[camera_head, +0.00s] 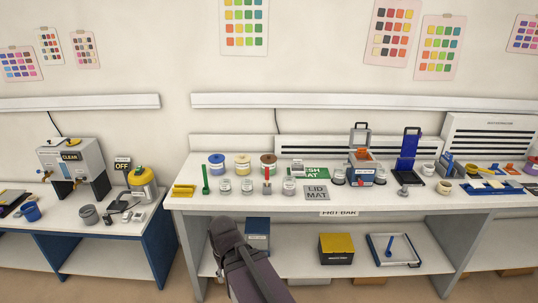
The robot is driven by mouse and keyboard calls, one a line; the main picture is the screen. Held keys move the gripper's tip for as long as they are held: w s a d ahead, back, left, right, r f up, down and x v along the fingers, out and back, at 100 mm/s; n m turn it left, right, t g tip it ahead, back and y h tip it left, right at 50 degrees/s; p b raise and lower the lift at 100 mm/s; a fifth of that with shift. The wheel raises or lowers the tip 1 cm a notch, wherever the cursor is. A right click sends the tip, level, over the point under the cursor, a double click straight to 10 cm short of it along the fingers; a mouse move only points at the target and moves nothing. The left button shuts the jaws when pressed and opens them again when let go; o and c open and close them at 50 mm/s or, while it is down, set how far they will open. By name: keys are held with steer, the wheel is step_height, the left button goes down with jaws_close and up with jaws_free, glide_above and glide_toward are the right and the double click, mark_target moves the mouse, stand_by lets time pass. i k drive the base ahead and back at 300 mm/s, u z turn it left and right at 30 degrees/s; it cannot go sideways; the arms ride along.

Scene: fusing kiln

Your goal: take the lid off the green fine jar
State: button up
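No jar in view is clearly green, and the labels are too small to read, so I cannot tell which is the green fine jar. Small clear jars stand along the front of the white bench: a left one (225,186), a middle one (247,186) and a right one (289,186). Further small jars flank the open toolbox.
An upright green tool (205,180) and yellow rack (184,190) stand left. The open toolbox (361,174) and blue case (406,163) stand right of the mats.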

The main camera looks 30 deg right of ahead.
mark_target(266, 158)
steer(key=z, duration=0.1)
steer(key=i, duration=1)
steer(key=z, duration=0.8)
